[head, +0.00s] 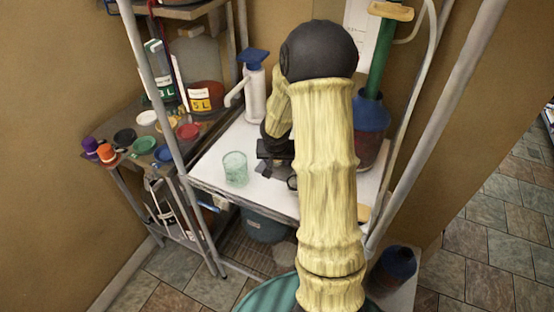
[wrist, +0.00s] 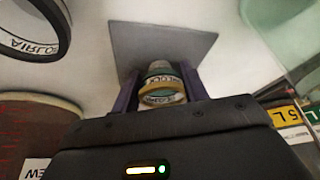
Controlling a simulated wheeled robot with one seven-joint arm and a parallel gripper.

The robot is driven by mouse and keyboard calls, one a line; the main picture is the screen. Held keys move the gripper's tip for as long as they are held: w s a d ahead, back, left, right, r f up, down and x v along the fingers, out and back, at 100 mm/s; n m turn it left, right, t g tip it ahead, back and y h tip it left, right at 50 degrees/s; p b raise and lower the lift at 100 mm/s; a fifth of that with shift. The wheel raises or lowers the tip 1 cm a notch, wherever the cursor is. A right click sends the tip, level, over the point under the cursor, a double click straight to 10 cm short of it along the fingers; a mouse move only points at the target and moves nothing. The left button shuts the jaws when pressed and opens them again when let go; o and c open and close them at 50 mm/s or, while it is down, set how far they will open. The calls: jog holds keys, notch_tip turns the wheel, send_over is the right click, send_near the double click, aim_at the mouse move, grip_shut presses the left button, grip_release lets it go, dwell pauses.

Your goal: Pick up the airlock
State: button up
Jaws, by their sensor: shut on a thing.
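My gripper (wrist: 160,90) is shut on a small round airlock (wrist: 160,88) with a yellowish ring and partly readable lettering. One finger is on each side of it. A grey square (wrist: 165,42) lies on the white surface just beyond it; I cannot tell whether the airlock touches it. In the head view my gripper (head: 273,160) is low over the white shelf, and my arm hides most of what it holds. A second ring-shaped piece with a dark rim and lettering (wrist: 30,52) is at the upper left of the wrist view, apart from my fingers.
On the white shelf (head: 211,165) stand a clear greenish cup (head: 235,168) and a white spray bottle with a blue head (head: 254,92). A large blue-topped vessel (head: 369,125) is right of my arm. A side shelf holds several coloured lids and jugs. A metal post (head: 165,100) rises left.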

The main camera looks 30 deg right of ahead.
jog(key=shift+s+a+r, duration=0.2)
jog(key=shift+s+r, duration=0.2)
jog(key=shift+r, duration=0.05)
jog(key=s+a+r, duration=0.6)
jog(key=s+r, duration=0.1)
jog(key=s, duration=0.4)
jog(key=shift+s+a+b, duration=0.2)
jog(key=shift+s+b, duration=0.05)
jog(key=shift+b, duration=0.15)
jog(key=shift+s, duration=0.1)
